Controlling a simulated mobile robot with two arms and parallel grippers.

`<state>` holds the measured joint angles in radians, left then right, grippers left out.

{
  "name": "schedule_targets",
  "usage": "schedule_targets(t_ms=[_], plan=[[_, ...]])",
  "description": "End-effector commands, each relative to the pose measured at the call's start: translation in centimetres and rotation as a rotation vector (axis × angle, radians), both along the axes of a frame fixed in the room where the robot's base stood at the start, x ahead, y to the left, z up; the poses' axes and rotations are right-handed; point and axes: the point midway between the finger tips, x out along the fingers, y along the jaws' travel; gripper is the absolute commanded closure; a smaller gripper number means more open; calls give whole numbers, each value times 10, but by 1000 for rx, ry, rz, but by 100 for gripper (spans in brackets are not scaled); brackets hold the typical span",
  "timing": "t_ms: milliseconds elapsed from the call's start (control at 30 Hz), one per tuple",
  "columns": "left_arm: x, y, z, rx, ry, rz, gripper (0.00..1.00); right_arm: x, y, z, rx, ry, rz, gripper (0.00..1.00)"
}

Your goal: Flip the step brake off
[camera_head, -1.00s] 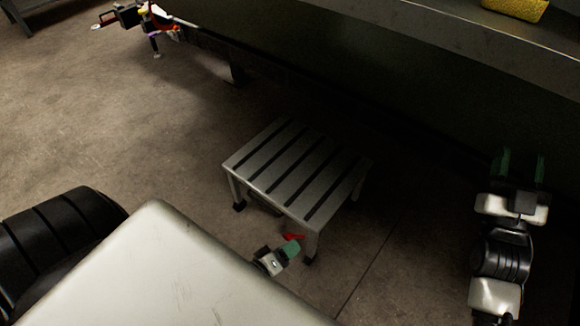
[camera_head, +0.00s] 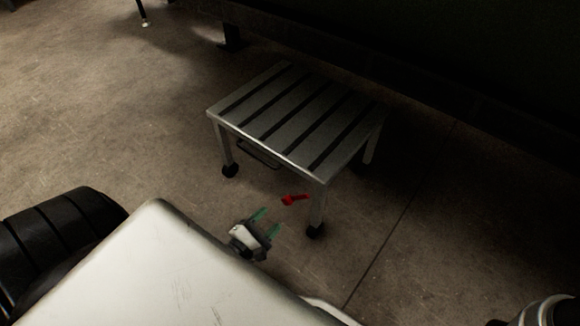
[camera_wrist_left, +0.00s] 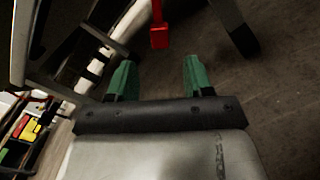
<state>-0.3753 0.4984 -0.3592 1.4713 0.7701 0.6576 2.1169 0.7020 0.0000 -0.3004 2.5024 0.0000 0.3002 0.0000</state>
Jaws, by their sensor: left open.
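The step (camera_head: 290,110) is a low metal stool with a slatted top and dark feet, standing on the floor in the head view. Its red brake lever (camera_head: 294,199) sticks out low beside the near right leg. In the left wrist view the red lever (camera_wrist_left: 159,37) hangs ahead, lined up with the gap between the fingers. My left gripper (camera_head: 268,221), with green fingers, is open and empty, a little to the left and front of the lever. It also shows in the left wrist view (camera_wrist_left: 159,77), apart from the lever. My right gripper is out of view.
A dark structure (camera_head: 480,60) runs along the back right behind the step. The concrete floor (camera_head: 110,110) is clear to the left. In the left wrist view, a rack with coloured items (camera_wrist_left: 28,128) shows at the lower left.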

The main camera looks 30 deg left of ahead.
Motion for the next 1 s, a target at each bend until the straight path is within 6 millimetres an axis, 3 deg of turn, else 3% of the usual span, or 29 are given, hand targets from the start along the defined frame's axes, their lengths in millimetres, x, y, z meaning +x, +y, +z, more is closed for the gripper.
schedule_targets(t_ms=[300, 500, 933, 1000], plan=[[60, -5, -3, 2, -6, 1, 49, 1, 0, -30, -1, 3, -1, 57], [88, -7, -1, 4, -4, 1, 49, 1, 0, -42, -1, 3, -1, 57], [97, -8, 1, 5, 0, 0, 49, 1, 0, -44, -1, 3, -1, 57], [97, -8, 1, 5, 0, 0, 60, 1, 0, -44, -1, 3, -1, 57]])
